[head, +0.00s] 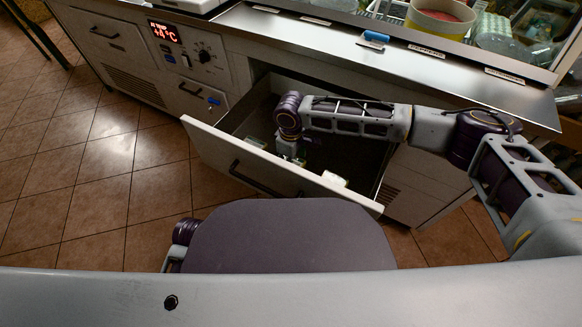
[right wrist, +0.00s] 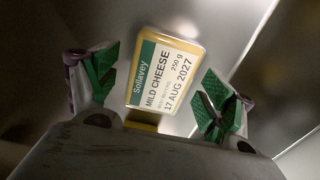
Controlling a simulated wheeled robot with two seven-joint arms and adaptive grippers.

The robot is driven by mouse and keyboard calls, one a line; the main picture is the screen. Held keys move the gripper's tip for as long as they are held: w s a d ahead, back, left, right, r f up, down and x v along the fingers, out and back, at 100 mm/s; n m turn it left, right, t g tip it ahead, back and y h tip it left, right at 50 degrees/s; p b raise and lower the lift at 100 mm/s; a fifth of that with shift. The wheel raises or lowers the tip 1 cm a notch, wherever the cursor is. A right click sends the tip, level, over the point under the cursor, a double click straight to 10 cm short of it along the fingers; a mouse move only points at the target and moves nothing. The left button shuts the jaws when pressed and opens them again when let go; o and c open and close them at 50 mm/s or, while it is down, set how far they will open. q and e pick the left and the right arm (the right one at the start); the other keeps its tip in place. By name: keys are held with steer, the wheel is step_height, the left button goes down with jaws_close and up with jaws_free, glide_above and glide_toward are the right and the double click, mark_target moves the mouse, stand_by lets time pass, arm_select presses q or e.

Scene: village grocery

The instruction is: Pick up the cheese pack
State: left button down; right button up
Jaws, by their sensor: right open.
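The cheese pack (right wrist: 165,72) is yellow with a white and green label reading "Sollavey MILD CHEESE 250 g" and "17 AUG 2027". In the right wrist view it lies between the two green-padded fingers of my right gripper (right wrist: 158,88), with a gap on each side. The gripper is open and not touching it, as far as I can tell. In the head view my right gripper (head: 293,158) points down into an open drawer (head: 227,143). There the arm and gripper hide most of what lies under them. My left gripper is not in view.
The drawer's front panel (head: 213,150) and side walls surround my right gripper. A small pale item (head: 335,180) lies near the drawer's front right. A pale item (head: 255,142) lies to the left. The steel counter (head: 300,35) stands above and behind the drawer.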

steer(key=shift+f, duration=0.3)
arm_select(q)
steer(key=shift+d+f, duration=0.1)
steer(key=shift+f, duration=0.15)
arm_select(e)
steer(key=c, duration=1.3)
steer(key=shift+o, duration=0.2)
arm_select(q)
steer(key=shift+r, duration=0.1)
arm_select(e)
steer(key=shift+r, duration=0.2)
